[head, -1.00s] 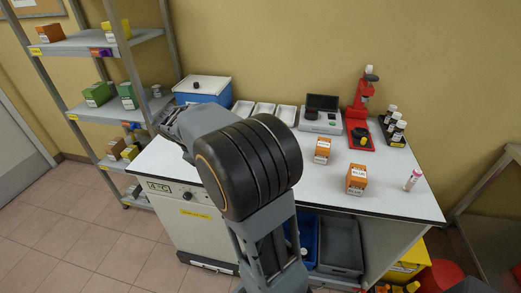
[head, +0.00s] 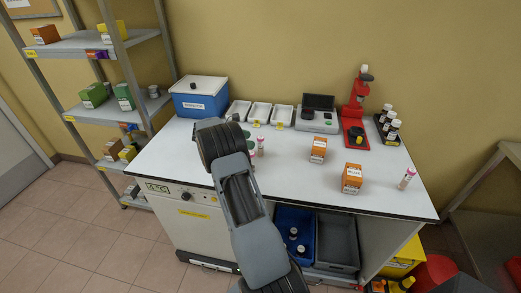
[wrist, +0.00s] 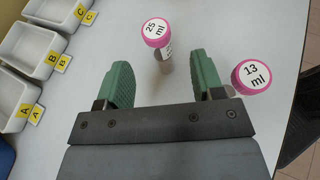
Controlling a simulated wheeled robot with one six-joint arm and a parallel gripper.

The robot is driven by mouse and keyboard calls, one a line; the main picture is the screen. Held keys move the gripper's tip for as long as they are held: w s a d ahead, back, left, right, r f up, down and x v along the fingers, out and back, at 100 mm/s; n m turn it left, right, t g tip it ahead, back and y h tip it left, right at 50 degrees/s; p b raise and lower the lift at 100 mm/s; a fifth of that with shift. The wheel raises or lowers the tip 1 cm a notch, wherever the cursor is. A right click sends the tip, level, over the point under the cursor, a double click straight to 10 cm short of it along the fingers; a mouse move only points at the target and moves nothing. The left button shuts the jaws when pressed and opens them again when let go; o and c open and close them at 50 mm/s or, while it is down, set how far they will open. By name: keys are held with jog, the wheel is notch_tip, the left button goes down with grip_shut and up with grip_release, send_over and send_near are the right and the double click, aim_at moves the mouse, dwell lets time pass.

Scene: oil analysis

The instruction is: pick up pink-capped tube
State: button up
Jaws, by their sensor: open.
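A tube with a pink cap marked 25 ml (wrist: 157,32) stands in the wrist view, its body showing between the fingertips. My gripper (wrist: 164,75) is open around that space, and I see no contact. A second pink-capped tube, marked 13 ml (wrist: 251,76), stands just outside the right finger. In the head view two pink-capped tubes stand close to my gripper, one at its right (head: 261,145) and one lower (head: 252,157), partly hidden by my arm. Another pink-capped tube (head: 407,179) stands far right on the bench.
White trays A (wrist: 12,102), B (wrist: 25,50) and C (wrist: 58,10) lie left in the wrist view. On the bench are a blue box (head: 199,103), two orange boxes (head: 318,150) (head: 351,180), a scale (head: 316,117), a red stand (head: 354,122) and dark-capped bottles (head: 390,125).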

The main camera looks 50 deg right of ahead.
aim_at(261, 147)
jog(key=shift+x, duration=1.3)
jog(key=shift+r+p+x, duration=0.2)
jog(key=shift+p+x, duration=0.7)
jog(key=shift+x, duration=1.75)
jog(key=c, duration=1)
